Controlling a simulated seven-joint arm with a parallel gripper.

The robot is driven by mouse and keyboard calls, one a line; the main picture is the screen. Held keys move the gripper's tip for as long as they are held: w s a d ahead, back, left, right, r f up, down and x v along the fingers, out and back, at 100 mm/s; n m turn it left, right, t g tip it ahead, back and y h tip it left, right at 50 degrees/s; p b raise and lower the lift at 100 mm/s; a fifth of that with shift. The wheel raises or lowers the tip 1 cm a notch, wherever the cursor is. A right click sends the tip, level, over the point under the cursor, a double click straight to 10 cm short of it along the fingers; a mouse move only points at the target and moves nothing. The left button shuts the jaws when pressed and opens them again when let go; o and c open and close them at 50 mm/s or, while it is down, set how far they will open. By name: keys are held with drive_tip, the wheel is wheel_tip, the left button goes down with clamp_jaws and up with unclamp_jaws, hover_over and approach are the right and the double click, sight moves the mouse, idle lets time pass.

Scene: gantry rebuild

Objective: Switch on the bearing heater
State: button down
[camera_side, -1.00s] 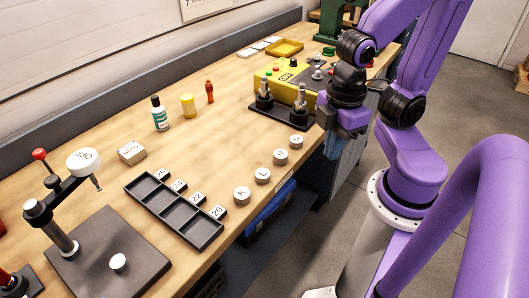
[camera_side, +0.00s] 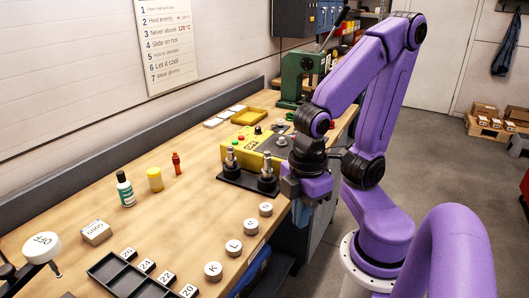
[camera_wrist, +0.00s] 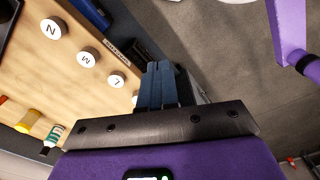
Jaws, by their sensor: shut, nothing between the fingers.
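The bearing heater (camera_side: 237,150) is a yellow box in the side view, with a small red and a green spot and a dark knob (camera_side: 258,130) on top. A black base with two upright metal posts (camera_side: 268,172) stands at its front. My gripper (camera_side: 298,212) is to the right of the heater, by the bench's right edge, and apart from the controls. In the wrist view its blue fingers (camera_wrist: 160,68) are together and empty, above the floor beside the bench. The heater is not visible in the wrist view.
Several round white-topped pieces (camera_side: 234,248) line the bench's right edge. A dark tray (camera_side: 125,272) lies at the front. Bottles (camera_side: 125,189) stand left of the heater. A green press (camera_side: 300,75) and a yellow tray (camera_side: 248,116) are behind it. Bare wood lies between.

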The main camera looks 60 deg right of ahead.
drive_tip(key=shift+w, duration=0.1)
drive_tip(key=w+d+r+m, duration=0.35)
drive_tip(key=w+m, duration=0.35)
drive_tip(key=w, duration=0.3)
drive_tip(key=w+d+r+m, duration=0.2)
drive_tip(key=w+d+m, duration=0.35)
drive_tip(key=w, duration=0.35)
drive_tip(key=w+d+r+m, duration=0.1)
drive_tip(key=w+d+m, duration=0.25)
drive_tip(key=d, duration=0.35)
drive_tip(key=w+d+r+m, duration=0.1)
drive_tip(key=w+d+m, duration=0.1)
drive_tip(key=d+m, duration=0.35)
drive_tip(key=s+d+r+m, duration=0.1)
drive_tip(key=s+d+m, duration=0.2)
drive_tip(key=d, duration=0.8)
drive_tip(key=s+d+r+m+t, duration=0.1)
drive_tip(key=s+d+m, duration=0.2)
drive_tip(key=d, duration=0.9)
drive_tip(key=m, duration=0.3)
drive_tip(key=shift+s+d, duration=0.2)
drive_tip(key=f, duration=0.4)
drive_tip(key=w+f, duration=0.1)
drive_tip(key=f, duration=0.4)
drive_tip(key=w+f, duration=0.1)
drive_tip(key=f, duration=0.3)
drive_tip(key=shift+f, duration=0.4)
